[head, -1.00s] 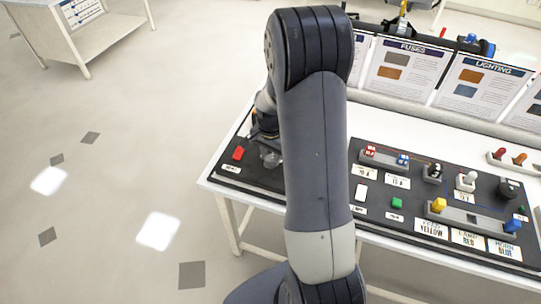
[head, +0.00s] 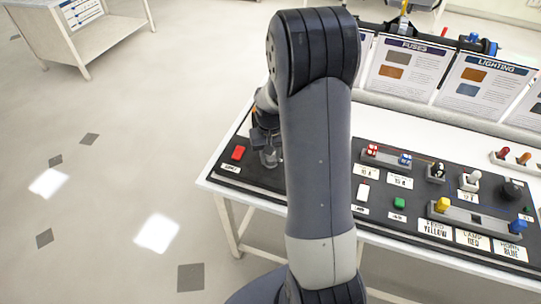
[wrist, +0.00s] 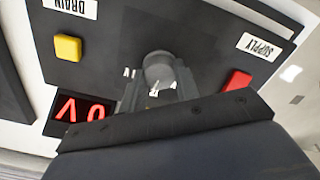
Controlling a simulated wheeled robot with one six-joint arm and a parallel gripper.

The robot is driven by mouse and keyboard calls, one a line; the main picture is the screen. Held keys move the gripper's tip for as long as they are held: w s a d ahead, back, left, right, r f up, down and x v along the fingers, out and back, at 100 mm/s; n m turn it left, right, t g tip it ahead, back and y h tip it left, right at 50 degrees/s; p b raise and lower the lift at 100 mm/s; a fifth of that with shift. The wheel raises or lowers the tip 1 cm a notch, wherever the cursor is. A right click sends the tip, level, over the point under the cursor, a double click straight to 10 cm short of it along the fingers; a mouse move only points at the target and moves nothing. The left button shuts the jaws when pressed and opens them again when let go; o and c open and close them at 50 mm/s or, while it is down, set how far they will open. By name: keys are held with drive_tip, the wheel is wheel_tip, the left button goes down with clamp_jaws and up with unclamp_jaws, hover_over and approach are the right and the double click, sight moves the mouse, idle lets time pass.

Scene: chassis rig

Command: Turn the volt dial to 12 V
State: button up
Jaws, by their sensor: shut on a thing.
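The volt dial (wrist: 158,68) is a grey round knob on the dark panel in the wrist view. My gripper (wrist: 158,88) is shut on it, with the fingers at its sides. A display with red characters (wrist: 82,109) sits left of my gripper and appears upside down. A V and a 0 show; my gripper's dark body may hide further digits. In the head view my gripper (head: 268,150) is at the panel's left part, and my arm hides much of it. The dial's pointer and scale marks cannot be read clearly.
A red button (wrist: 236,80) by the SUPPLY label (wrist: 260,46) and a yellow button (wrist: 68,47) by the DRAIN label (wrist: 72,8) flank the dial. Several coloured plugs and switches stand on the panel (head: 440,215) right of my arm. Information boards (head: 405,70) stand behind.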

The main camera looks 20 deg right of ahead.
drive_tip(key=shift+n, duration=1)
drive_tip(key=o, duration=1)
wheel_tip(320, 180, up, 11)
drive_tip(key=shift+f, duration=0.1)
